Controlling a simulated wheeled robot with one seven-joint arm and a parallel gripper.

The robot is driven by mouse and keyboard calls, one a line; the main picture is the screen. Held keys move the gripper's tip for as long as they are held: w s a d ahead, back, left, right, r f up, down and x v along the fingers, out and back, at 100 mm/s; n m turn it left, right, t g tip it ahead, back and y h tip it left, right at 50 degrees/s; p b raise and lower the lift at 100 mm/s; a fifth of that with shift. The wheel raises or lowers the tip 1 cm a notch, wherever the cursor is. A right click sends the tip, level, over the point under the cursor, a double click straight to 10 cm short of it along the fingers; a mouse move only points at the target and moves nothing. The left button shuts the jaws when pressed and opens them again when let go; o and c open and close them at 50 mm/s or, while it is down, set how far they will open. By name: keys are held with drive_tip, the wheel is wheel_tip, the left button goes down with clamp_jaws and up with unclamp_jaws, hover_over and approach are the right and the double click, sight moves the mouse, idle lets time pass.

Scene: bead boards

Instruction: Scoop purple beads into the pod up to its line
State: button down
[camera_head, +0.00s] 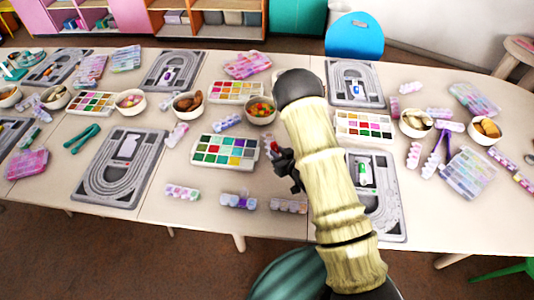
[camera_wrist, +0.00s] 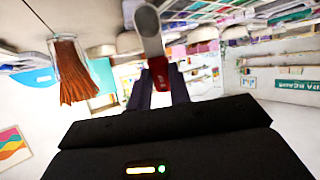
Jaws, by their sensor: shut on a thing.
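My gripper (camera_head: 284,166) is over the table, beside the right end of a white compartment tray of coloured beads (camera_head: 194,158). In the wrist view, my gripper (camera_wrist: 160,85) is shut on the red handle of a scoop (camera_wrist: 148,30), whose grey metal end points away from the fingers. In the head view only a little red of the scoop (camera_head: 271,146) shows. Whether it holds beads cannot be told. Small lidded pods in strips, one purple-blue (camera_head: 239,201), lie near the front edge. Which pod has the line, and its fill level, are too small to tell.
Grey bead boards (camera_head: 108,195) lie left and right; my arm partly covers the right one (camera_head: 388,226). A bowl of mixed beads (camera_head: 261,119) stands behind the gripper. More compartment trays (camera_head: 366,136), bowls and pink cases crowd the table. Some bare tabletop (camera_head: 210,225) shows in front.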

drive_tip(key=shift+d+m+h, duration=0.4)
drive_tip(key=shift+d, duration=0.3)
drive_tip(key=s+a+n+g+y, duration=0.35)
drive_tip(key=a+n+g, duration=0.25)
drive_tip(key=a, duration=0.3)
drive_tip(key=s+a+n+g+y, duration=0.3)
drive_tip(key=a+n+g+y, duration=0.15)
drive_tip(key=a+n, duration=0.3)
drive_tip(key=s+n+g+h, duration=0.2)
drive_tip(key=n+g, duration=0.1)
drive_tip(key=s+f+n+g+h, duration=0.1)
drive_tip(key=s+n+g+h, duration=0.1)
drive_tip(key=n+g, duration=0.1)
drive_tip(key=s+d+f+n+g+h, duration=0.1)
drive_tip(key=s+n+g, duration=0.2)
drive_tip(key=g, duration=0.2)
drive_tip(key=shift+d+f+h, duration=0.1)
drive_tip(key=shift+h, duration=0.3)
drive_tip(key=shift+s+d+f+n+g+h, duration=0.15)
drive_tip(key=shift+d+f+n+g+h, duration=0.15)
drive_tip(key=shift+d+n+g+h, duration=0.45)
drive_tip(key=shift+a+t+p, duration=0.2)
drive_tip(key=shift+t+p, duration=0.1)
